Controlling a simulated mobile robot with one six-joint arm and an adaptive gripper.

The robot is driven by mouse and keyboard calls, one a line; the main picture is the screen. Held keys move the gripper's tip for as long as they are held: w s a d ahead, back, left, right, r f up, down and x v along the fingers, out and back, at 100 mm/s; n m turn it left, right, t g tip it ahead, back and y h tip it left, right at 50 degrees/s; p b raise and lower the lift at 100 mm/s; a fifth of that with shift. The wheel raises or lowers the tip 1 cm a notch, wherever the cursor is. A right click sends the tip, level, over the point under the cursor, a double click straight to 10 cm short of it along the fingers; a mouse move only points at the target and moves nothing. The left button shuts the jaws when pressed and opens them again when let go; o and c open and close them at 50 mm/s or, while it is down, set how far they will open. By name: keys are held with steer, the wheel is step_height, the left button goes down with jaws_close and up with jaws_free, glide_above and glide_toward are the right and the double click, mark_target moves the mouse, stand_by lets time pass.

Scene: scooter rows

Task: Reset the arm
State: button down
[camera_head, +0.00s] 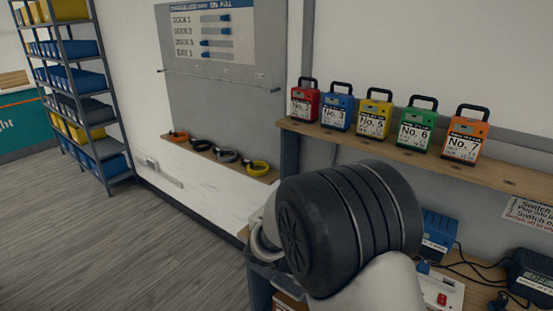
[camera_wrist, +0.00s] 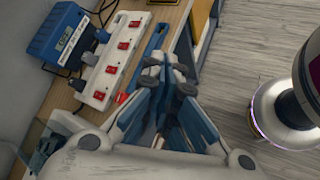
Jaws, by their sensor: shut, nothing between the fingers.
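My gripper (camera_wrist: 167,75) shows in the wrist view with its blue and grey fingers drawn together at the tips and nothing between them. It hangs above or beside the edge of a wooden workbench (camera_wrist: 138,74), close to a white power strip (camera_wrist: 116,60) with red switches. I cannot tell how far apart the gripper and bench are. In the head view, my arm's large dark joint and pale link cover the lower middle, and the gripper is hidden there.
Several numbered battery packs, such as the yellow No. 5 (camera_head: 374,118), stand on a wooden shelf (camera_head: 500,178). A blue charger (camera_wrist: 62,32) with cables sits on the bench. A bin rack (camera_head: 75,85) stands at the far left. The grey floor (camera_head: 110,245) at left is clear.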

steer(key=s+a+r+m+t+y, duration=0.2)
steer(key=s+r+m+y, duration=0.3)
steer(key=s, duration=0.5)
steer(key=s+a+r+m+t+y, duration=0.2)
steer(key=s+r+m+y, duration=0.3)
steer(key=s+r, duration=0.3)
steer(key=shift+s+r+m+t+y, duration=0.15)
steer(key=shift+s+m+t+y, duration=0.3)
steer(key=shift+s, duration=0.9)
steer(key=c, duration=2.4)
jaws_free()
